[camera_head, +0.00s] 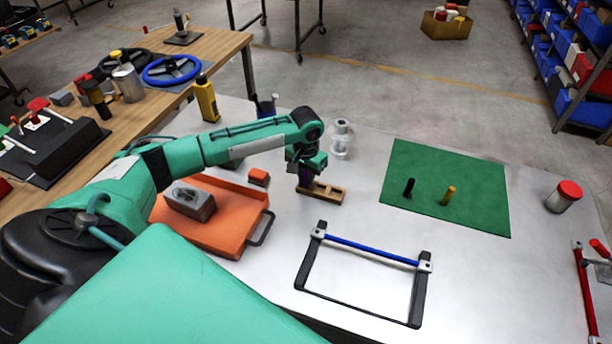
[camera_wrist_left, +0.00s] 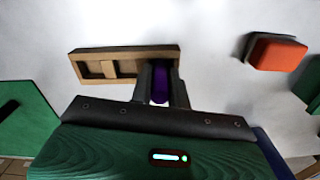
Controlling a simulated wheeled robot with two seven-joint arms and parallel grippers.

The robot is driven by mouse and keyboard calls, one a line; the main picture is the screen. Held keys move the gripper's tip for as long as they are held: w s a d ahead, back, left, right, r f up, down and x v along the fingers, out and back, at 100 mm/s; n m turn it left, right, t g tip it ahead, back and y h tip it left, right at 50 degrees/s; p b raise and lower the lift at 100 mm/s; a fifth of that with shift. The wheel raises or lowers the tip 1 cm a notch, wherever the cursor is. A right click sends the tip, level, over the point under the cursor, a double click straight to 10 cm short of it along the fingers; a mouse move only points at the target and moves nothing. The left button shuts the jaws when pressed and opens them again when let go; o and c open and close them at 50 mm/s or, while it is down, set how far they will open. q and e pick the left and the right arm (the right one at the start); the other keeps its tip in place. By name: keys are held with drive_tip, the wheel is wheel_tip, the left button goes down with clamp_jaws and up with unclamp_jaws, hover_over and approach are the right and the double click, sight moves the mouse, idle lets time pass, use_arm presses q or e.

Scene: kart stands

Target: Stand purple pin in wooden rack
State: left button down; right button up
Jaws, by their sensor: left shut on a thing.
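The small wooden rack (camera_head: 328,194) lies on the grey tabletop with open square compartments. It also shows in the left wrist view (camera_wrist_left: 124,51). My left gripper (camera_head: 305,182) points down at the rack's left end in the head view. Its fingers are shut on the purple pin (camera_wrist_left: 160,84), which is upright between them. In the left wrist view the pin is at the rack's right end. The fingers and the pin hide that end, so I cannot tell whether the pin's foot is inside a compartment. My right gripper is not in view.
A green mat (camera_head: 425,218) to the right carries a black pin (camera_head: 408,188) and a yellow pin (camera_head: 448,196). An orange tray (camera_head: 228,228) and a small orange block (camera_head: 259,177) are left of the rack. A blue-barred frame (camera_head: 370,251) lies in front; a metal spool (camera_head: 341,138) stands behind.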

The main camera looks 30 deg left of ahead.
use_arm(q)
drive_tip(key=c, duration=1.3)
unclamp_jaws()
drive_tip(key=shift+c, duration=0.2)
drive_tip(key=shift+r, duration=0.15)
wheel_tip(320, 180, up, 12)
drive_tip(key=b, duration=0.2)
